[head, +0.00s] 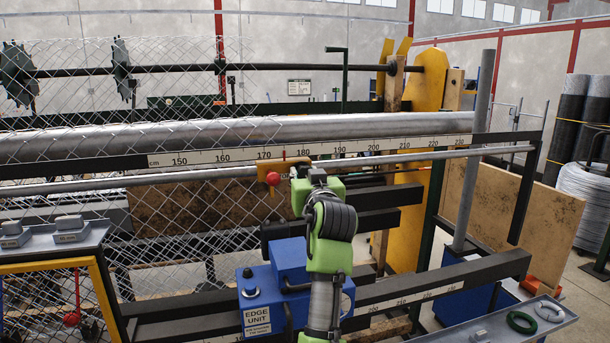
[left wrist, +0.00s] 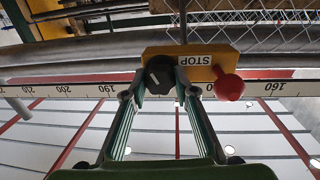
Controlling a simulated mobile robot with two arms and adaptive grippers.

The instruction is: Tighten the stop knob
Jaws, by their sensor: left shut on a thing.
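The yellow stop block (head: 268,167) sits on the rail with the cm scale, near the 170 to 180 marks in the head view. In the left wrist view the stop block (left wrist: 222,57) carries a STOP label, a black knob (left wrist: 160,74) and a red ball (left wrist: 229,87). The red ball (head: 272,179) also shows in the head view. My left gripper (left wrist: 160,92) has its two fingers on either side of the black knob and is shut on it. In the head view my left gripper (head: 300,174) hides the knob. My right gripper is not in view.
A long grey roller (head: 400,125) runs behind the rail. A blue edge unit (head: 290,260) stands below my left arm. A grey tray (head: 500,333) is at the lower right.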

